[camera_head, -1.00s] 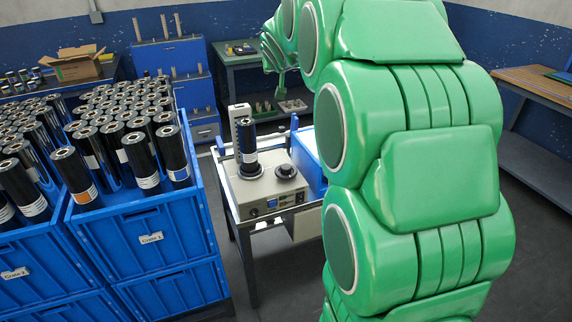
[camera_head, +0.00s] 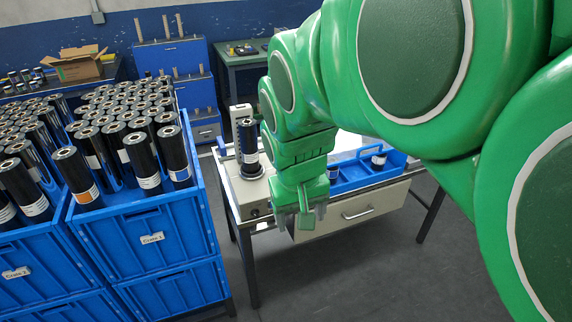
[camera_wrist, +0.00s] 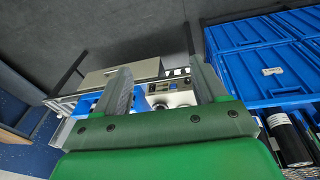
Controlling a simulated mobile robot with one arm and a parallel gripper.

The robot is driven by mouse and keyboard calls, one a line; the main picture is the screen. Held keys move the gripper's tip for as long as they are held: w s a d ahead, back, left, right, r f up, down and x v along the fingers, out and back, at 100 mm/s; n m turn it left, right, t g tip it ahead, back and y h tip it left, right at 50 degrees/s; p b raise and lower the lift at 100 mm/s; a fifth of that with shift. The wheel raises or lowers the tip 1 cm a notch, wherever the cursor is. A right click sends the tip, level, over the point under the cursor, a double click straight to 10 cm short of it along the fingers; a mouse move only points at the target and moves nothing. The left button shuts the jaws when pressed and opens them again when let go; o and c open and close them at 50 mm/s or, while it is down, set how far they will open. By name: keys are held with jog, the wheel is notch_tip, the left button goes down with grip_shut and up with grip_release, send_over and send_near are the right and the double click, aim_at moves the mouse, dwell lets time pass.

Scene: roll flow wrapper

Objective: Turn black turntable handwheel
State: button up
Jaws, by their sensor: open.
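The beige wrapper machine (camera_head: 240,190) stands on the left of the table, with an upright black roll (camera_head: 248,148) on it. The black turntable handwheel is hidden behind my arm in the head view, and I cannot make it out clearly in the wrist view. My gripper (camera_head: 304,218) is open and empty, fingers down, in front of the machine's right side. In the wrist view, the machine's front panel (camera_wrist: 172,98) shows between the open fingers of my gripper (camera_wrist: 164,82), apart from them.
A blue tray (camera_head: 350,181) with small rolls lies on the table right of my gripper. A drawer (camera_head: 365,208) is under the tabletop. Blue crates (camera_head: 165,240) full of black rolls stand at the left. The floor (camera_head: 370,270) in front of the table is clear.

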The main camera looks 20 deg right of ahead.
jog(key=s+a+f+n+g+y, duration=0.1)
jog(key=s+a+g, duration=0.1)
jog(key=s, duration=0.5)
jog(key=s+a+f+g, duration=0.1)
jog(key=s+a+f, duration=0.1)
jog(key=s, duration=0.5)
jog(key=w+d+r+m, duration=0.2)
jog(key=w+d, duration=0.1)
jog(key=w, duration=0.9)
jog(key=w+d+r+m+t, duration=0.1)
jog(key=w+d+m, duration=0.15)
jog(key=w, duration=0.85)
jog(key=w+d+r+m, duration=0.2)
jog(key=w+m, duration=0.1)
jog(key=w, duration=0.9)
jog(key=w+d+f+m, duration=0.2)
jog(key=w+d+f, duration=0.2)
jog(key=w+f, duration=0.2)
jog(key=w+d+f+m, duration=0.1)
jog(key=w+d+f, duration=0.3)
jog(key=w, duration=0.6)
jog(key=w+d+f+m, duration=0.2)
jog(key=w+d+f, duration=0.2)
jog(key=w+f, duration=0.4)
jog(key=shift+w+d+f+m+t, duration=0.1)
jog(key=shift+w+m+t, duration=0.15)
jog(key=shift+m+t, duration=0.1)
jog(key=shift+w+d+f, duration=0.15)
jog(key=shift+w+f, duration=0.1)
jog(key=shift+f, duration=4.1)
